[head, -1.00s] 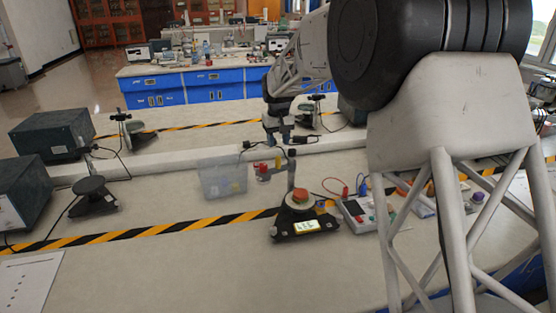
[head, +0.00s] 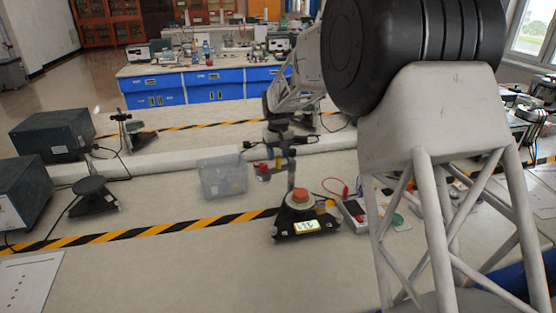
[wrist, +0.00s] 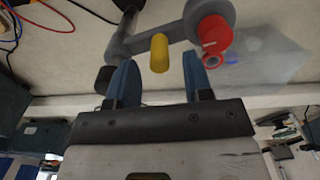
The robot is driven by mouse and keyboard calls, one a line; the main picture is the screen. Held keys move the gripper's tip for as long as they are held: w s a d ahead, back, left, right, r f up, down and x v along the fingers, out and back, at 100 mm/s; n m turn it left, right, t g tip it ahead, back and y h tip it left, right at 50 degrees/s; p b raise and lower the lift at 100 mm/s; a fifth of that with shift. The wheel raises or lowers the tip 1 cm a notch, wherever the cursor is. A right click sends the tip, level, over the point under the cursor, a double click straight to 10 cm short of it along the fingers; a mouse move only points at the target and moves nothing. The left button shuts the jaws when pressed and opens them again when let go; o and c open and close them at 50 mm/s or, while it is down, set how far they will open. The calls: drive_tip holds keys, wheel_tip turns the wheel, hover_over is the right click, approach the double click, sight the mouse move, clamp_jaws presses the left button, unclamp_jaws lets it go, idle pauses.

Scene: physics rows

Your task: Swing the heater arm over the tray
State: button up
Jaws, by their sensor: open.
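The heater arm is a grey swing arm (wrist: 133,42) with an upright yellow peg (wrist: 159,52) and a red cap (wrist: 212,32) at its end. In the head view its red end (head: 263,172) points left from a post, away from a round pan with an orange-red top (head: 301,196) on a black base with a lit display. This pan looks like the tray. My gripper (wrist: 159,64) is open, its blue fingers on either side of the yellow peg in the wrist view. I cannot tell whether they touch it. In the head view my gripper (head: 279,153) is just above the heater arm.
A clear plastic bin (head: 222,178) stands left of the heater arm. A meter with leads (head: 355,213) is right of the pan. Dark boxes (head: 50,135) and a black stand (head: 92,194) are at the left.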

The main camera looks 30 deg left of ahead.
drive_tip(key=shift+f, duration=1.25)
clamp_jaws()
